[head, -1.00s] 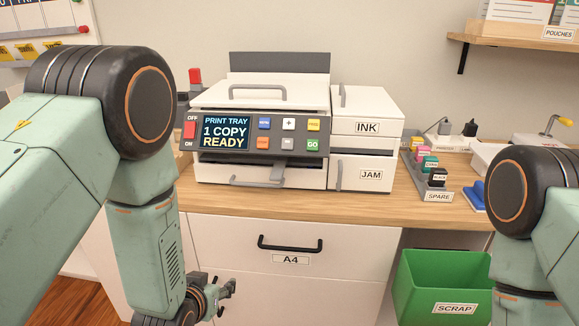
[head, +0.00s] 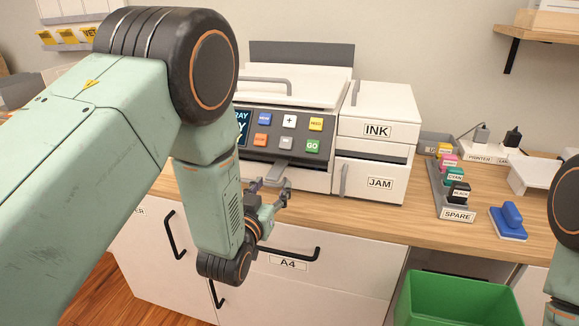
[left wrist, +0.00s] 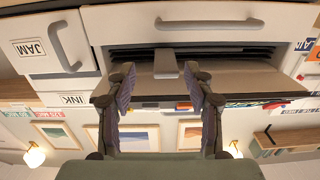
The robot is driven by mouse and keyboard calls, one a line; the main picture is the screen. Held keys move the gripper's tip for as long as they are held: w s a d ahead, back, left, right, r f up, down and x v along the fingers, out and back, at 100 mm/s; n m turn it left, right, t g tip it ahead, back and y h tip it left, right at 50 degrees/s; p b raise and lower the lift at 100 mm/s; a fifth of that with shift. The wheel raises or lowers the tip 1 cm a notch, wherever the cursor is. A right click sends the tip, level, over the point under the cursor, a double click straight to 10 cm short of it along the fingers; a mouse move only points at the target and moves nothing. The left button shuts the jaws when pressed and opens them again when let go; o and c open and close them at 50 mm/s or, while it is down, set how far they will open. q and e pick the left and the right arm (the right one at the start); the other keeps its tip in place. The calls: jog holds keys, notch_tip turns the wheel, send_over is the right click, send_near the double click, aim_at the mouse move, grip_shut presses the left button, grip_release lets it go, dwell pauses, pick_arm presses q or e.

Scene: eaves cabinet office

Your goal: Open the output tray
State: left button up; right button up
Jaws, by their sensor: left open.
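The printer (head: 300,88) stands on the wooden counter, its front partly hidden by my left arm. Under its button panel a dark slot (left wrist: 215,52) shows in the left wrist view, which is upside down. A grey tab (left wrist: 166,66), apparently the output tray's pull, sticks out there; the tray looks shut, though my arm hides much of it in the head view. My left gripper (head: 270,187) is open in front of the printer. In the left wrist view its fingers (left wrist: 166,80) stand either side of the tab, with gaps visible. My right gripper is out of view.
The button panel (head: 290,133) overhangs the slot closely. A white front with a handle (left wrist: 210,22) lies below it. The JAM door (head: 372,180) and INK door (head: 376,127) are to the right. The A4 drawer handle (head: 290,254) is below; a green scrap bin (head: 455,300) stands right.

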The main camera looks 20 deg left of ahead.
aim_at(275, 171)
pick_arm(q)
jog(key=shift+a+r, duration=0.1)
jog(key=shift+r, duration=0.3)
jog(key=shift+s+a+r+t, duration=0.1)
jog(key=shift+a+r+t, duration=0.1)
jog(key=shift+t, duration=0.1)
jog(key=w, duration=0.3)
jog(key=w+b, duration=0.1)
jog(key=w, duration=0.2)
jog(key=shift+f+b, duration=0.2)
jog(key=shift+b, duration=0.1)
jog(key=shift+w+r, duration=0.1)
jog(key=shift+w, duration=0.4)
jog(key=shift+w+d, duration=0.15)
jog(key=shift+w, duration=0.2)
jog(key=shift+s, duration=0.1)
jog(key=shift+c, duration=1.4)
grip_shut()
